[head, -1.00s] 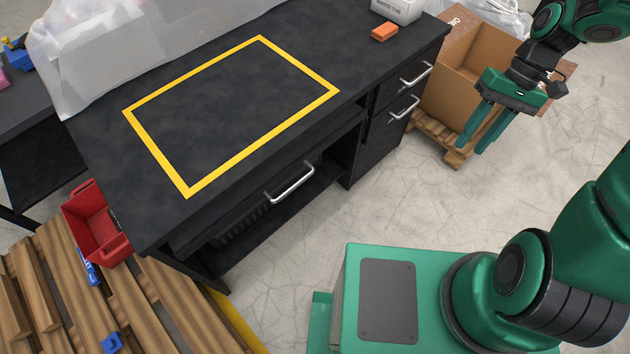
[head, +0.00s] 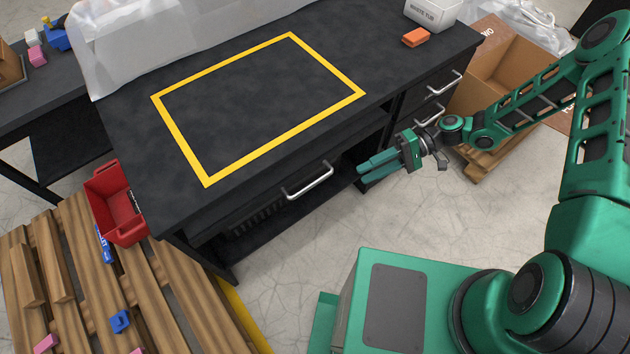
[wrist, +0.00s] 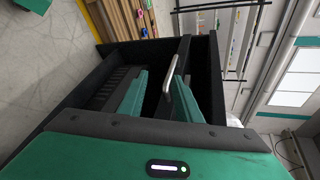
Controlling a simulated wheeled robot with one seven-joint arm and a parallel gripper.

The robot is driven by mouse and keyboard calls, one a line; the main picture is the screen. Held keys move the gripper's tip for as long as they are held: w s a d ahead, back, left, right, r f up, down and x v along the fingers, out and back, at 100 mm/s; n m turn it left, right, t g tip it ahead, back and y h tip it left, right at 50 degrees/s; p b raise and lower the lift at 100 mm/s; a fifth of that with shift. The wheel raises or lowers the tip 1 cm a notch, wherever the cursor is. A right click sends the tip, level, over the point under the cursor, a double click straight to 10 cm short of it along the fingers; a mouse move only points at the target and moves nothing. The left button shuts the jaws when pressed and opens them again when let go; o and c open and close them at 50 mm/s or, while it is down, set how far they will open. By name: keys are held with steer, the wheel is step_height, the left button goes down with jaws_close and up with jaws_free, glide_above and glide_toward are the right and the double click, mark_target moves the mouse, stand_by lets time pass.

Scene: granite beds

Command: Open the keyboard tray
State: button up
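The keyboard tray (head: 262,203) is a black front under the black desk top, with a silver bar handle (head: 309,181). The tray looks closed, its front near the desk's front edge. My green gripper (head: 360,173) is to the right of the handle in the head view, its two fingers pointing left towards it, apart from it. In the wrist view the fingers (wrist: 165,100) are spread with a gap between them. The handle (wrist: 170,76) shows beyond the gap, and nothing is held.
Two drawers with silver handles (head: 445,83) are at the desk's right. A cardboard box (head: 495,80) on a pallet stands behind my arm. A red bin (head: 117,205) and a wooden pallet (head: 70,270) are at the left. The floor before the desk is clear.

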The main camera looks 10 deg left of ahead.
mark_target(314, 182)
steer(key=s+a+y, duration=0.1)
steer(key=s+a, duration=0.1)
steer(key=a, duration=0.3)
steer(key=s+a+f+y, duration=0.1)
steer(key=s+a, duration=0.1)
steer(key=a, duration=0.3)
steer(key=s+a+f+y, duration=0.1)
steer(key=s+a, duration=0.1)
steer(key=a, duration=0.3)
steer(key=shift+f, duration=0.25)
jaws_close()
